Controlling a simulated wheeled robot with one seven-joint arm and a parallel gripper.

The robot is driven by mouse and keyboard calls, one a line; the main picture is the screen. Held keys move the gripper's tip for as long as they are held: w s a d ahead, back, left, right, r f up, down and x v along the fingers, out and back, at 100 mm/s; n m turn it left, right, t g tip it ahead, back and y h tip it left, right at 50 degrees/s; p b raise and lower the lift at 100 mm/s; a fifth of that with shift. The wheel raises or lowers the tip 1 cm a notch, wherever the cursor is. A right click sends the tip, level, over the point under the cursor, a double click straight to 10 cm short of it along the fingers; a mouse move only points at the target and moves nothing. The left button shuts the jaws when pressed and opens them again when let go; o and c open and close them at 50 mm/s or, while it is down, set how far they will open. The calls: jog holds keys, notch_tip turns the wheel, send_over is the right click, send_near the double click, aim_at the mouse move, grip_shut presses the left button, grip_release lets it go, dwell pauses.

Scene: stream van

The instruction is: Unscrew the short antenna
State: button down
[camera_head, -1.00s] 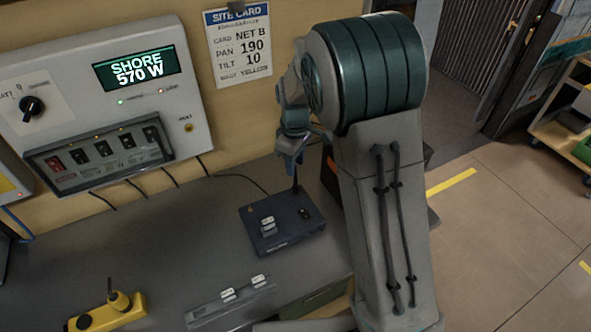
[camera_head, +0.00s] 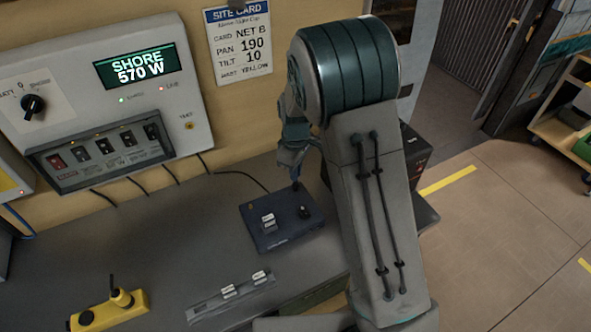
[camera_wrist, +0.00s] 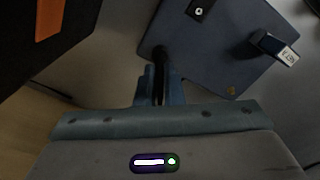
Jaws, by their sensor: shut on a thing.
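The dark blue box (camera_head: 275,228) lies on the grey bench, with white-tagged parts and a black round part on top. The short black antenna (camera_wrist: 160,58) is at the box's back right corner; its lower part also shows in the head view (camera_head: 296,185). My gripper (camera_wrist: 160,92) is shut on the antenna, with a finger on each side of it. In the head view my gripper (camera_head: 294,165) is just above that corner, partly hidden by my arm. The pictures do not show clearly whether the antenna's foot is still seated in the box.
A yellow block (camera_head: 130,304) with a black upright stub stands at the front left. A grey strip (camera_head: 205,309) with white tags lies at the bench's front. A dark case with orange (camera_wrist: 50,20) is close beside my gripper. A wall panel (camera_head: 120,35) stands behind.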

jog(key=shift+n+b, duration=0.85)
jog(key=shift+n, duration=1.25)
jog(key=shift+n, duration=0.4)
jog(key=n, duration=0.3)
jog(key=shift+b, duration=0.3)
jog(key=shift+n, duration=2.1)
